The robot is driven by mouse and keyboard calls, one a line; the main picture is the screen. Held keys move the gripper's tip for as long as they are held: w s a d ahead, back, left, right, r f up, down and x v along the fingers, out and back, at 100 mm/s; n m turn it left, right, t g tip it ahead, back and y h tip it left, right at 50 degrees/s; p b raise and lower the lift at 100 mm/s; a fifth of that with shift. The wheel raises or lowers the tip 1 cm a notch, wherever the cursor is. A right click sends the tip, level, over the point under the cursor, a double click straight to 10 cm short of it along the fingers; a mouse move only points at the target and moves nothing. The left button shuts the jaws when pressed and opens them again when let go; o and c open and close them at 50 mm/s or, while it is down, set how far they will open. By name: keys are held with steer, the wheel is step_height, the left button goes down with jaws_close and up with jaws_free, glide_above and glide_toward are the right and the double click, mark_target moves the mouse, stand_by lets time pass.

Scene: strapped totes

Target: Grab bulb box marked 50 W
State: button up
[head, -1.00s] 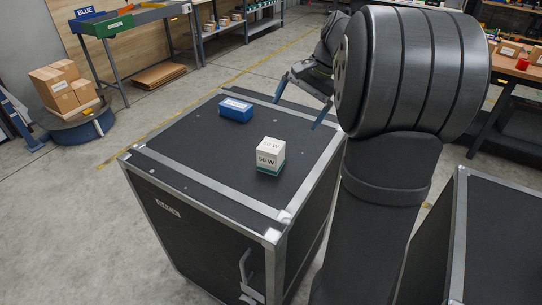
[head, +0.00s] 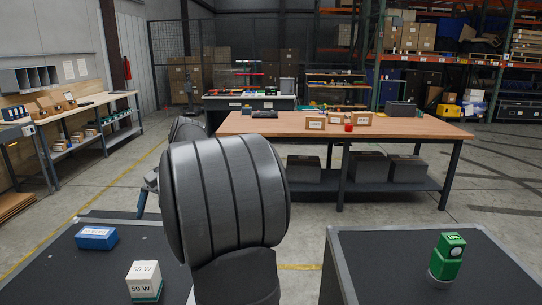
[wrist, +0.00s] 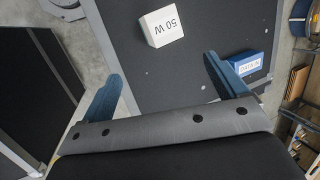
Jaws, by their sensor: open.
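The bulb box marked 50 W (head: 145,281) is a white carton with a green lower band.
A blue box (head: 96,237) with a white label stands behind and left of the 50 W box; it shows in the wrist view (wrist: 246,66) close to the right finger. A green item (head: 447,257) stands on the right case (head: 385,285). A wooden-topped workbench (head: 390,128) stands behind.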

steer(key=shift+c, duration=0.3)
steer(key=n+t+h, duration=0.1)
steer(key=t+h, duration=0.1)
steer(key=h, duration=0.2)
glide_above(140, 269)
steer(key=f, duration=0.1)
step_height(140, 269, down, 12)
steer(key=shift+d+r, duration=0.1)
steer(key=shift+r, duration=0.05)
steer(key=shift+d+f, duration=0.2)
steer(key=shift+f, duration=2.5)
steer(key=shift+c, duration=0.2)
steer(key=c, duration=1.1)
